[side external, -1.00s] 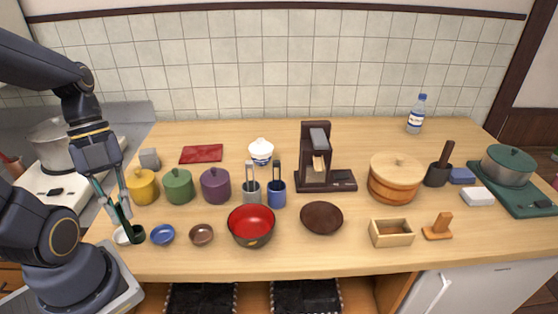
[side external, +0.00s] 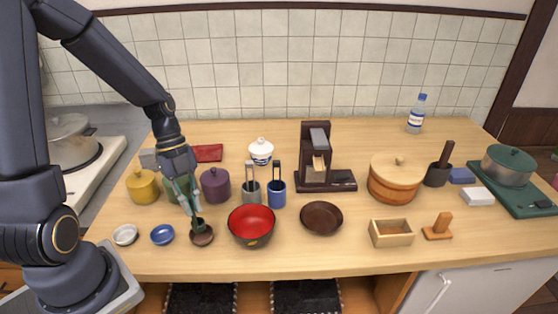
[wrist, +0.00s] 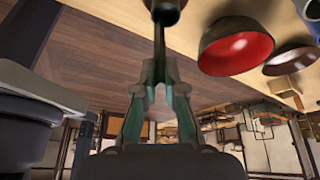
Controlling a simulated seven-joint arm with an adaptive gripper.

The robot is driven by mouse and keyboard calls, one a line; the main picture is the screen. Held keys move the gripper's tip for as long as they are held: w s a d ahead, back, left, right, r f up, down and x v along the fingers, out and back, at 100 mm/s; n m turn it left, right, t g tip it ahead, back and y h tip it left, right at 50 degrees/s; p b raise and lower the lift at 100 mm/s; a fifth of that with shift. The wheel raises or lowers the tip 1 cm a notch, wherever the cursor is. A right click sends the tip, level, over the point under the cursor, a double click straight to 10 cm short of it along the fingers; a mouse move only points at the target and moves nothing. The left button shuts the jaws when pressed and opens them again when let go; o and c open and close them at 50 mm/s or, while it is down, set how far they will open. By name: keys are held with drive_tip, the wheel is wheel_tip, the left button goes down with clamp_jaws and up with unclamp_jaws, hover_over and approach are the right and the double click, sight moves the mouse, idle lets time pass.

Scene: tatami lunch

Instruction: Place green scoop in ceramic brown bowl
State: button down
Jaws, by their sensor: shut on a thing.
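My gripper (side external: 190,204) is shut on the green scoop (side external: 197,225) and points down at the small ceramic brown bowl (side external: 206,240). The scoop's dark green head is at the bowl's opening, overlapping its rim in the side view; I cannot tell whether it touches the bottom. In the wrist view, my gripper (wrist: 157,88) holds the scoop's thin dark handle (wrist: 160,42), which leads up to a dark round shape at the top edge. The scoop's head and the bowl are hard to separate there.
A blue bowl (side external: 162,235) and a white bowl (side external: 125,234) stand to the left. A red-lined bowl (side external: 251,226) is close on the right. Green (side external: 174,190) and purple (side external: 215,185) lidded pots stand behind. A larger brown dish (side external: 321,218) lies farther right.

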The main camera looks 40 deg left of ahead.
drive_tip(key=shift+f, duration=1.55)
drive_tip(key=shift+f, duration=0.15)
drive_tip(key=c, duration=1.3)
unclamp_jaws()
drive_tip(key=shift+o, duration=0.2)
drive_tip(key=v, duration=1.1)
wheel_tip(320, 180, up, 6)
drive_tip(key=n+t+y, duration=0.2)
drive_tip(key=n+y, duration=0.2)
drive_tip(key=n, duration=0.4)
hover_over(192, 207)
drive_tip(key=s+d+r+n+t, duration=0.3)
drive_tip(key=s+r+n+t, duration=0.1)
drive_tip(key=n, duration=0.8)
drive_tip(key=shift+s+r+t, duration=0.35)
drive_tip(key=shift+s+t, duration=0.05)
